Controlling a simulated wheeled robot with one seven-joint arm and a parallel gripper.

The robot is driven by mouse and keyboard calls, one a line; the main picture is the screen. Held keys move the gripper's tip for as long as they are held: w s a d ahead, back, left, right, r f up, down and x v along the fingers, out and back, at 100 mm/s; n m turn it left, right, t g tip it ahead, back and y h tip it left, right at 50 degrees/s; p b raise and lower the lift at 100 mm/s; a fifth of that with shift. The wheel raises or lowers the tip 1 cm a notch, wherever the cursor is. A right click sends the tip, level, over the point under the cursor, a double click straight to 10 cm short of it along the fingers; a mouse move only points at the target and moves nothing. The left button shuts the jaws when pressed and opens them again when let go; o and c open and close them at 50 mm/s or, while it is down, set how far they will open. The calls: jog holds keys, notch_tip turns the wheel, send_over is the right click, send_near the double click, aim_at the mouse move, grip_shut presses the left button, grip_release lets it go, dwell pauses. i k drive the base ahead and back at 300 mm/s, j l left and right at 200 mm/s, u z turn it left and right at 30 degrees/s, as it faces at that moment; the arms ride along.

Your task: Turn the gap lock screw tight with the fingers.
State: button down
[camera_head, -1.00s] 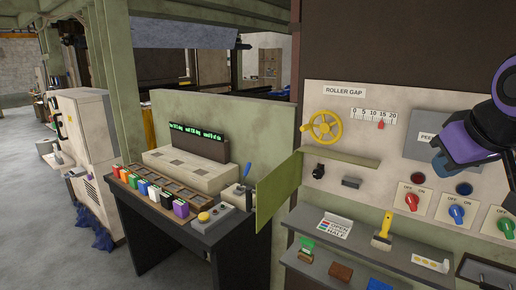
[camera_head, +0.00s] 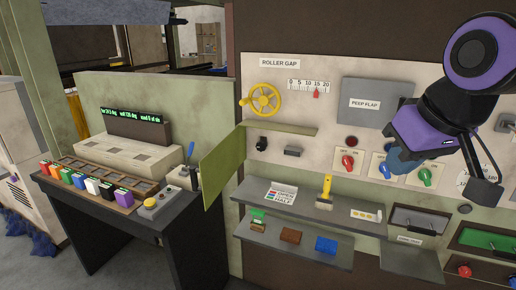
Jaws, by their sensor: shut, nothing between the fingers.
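A small black knob (camera_head: 262,143), which looks like the gap lock screw, sticks out of the cream panel below the yellow handwheel (camera_head: 261,100) and under a narrow green ledge. Its turn position is too small to read. A dark grey block (camera_head: 293,151) sits just right of it. My purple and black arm hangs in the upper right. My gripper (camera_head: 485,192) appears as its dark end at the right, shut and empty, far right of the knob and apart from it. The fingertips are hard to make out.
An olive flap (camera_head: 222,165) stands out left of the knob. Below are grey shelves (camera_head: 282,206) with a yellow-handled brush (camera_head: 325,190) and blocks. Red (camera_head: 347,162) and green (camera_head: 425,176) switches are to the right. A dark bench (camera_head: 110,220) stands left.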

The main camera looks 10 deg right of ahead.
aim_at(261, 146)
jog(key=i+l+u, duration=0.7)
jog(key=l, duration=0.25)
jog(key=k, duration=0.1)
